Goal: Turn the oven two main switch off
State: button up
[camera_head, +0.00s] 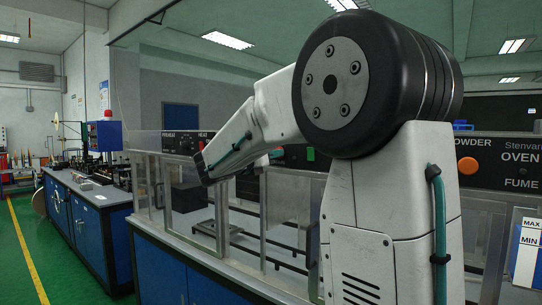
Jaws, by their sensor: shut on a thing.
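A dark control panel (168,142) tops the glazed machine left of centre, with the letters PREHEAT and HEAT and small knobs or lamps. My pale arm reaches left across the view, and its dark far end (203,170) appears just below the right part of this panel. I cannot make out any gripper fingers there, nor what they touch. A second dark panel (512,157) at the right reads OVEN and FUME beside an orange round button (468,165). I cannot tell which control is the oven two main switch; my arm hides much of the middle.
Glass guards and metal frames (290,195) line the blue-fronted machine (168,270). A blue box with a red lamp (107,133) stands on the workbench at left. The green floor (55,265) at lower left is clear. A MAX/MIN sign (526,245) hangs at lower right.

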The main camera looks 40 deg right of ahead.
jog(key=n, duration=0.7)
jog(key=shift+s+t, duration=0.1)
jog(key=shift+t, duration=0.2)
dwell(0.4)
jog(key=o, duration=1)
jog(key=shift+c, duration=0.2)
jog(key=s+a, duration=0.1)
jog(key=a, duration=0.6)
jog(key=shift+a+f, duration=0.25)
jog(key=shift+a, duration=0.15)
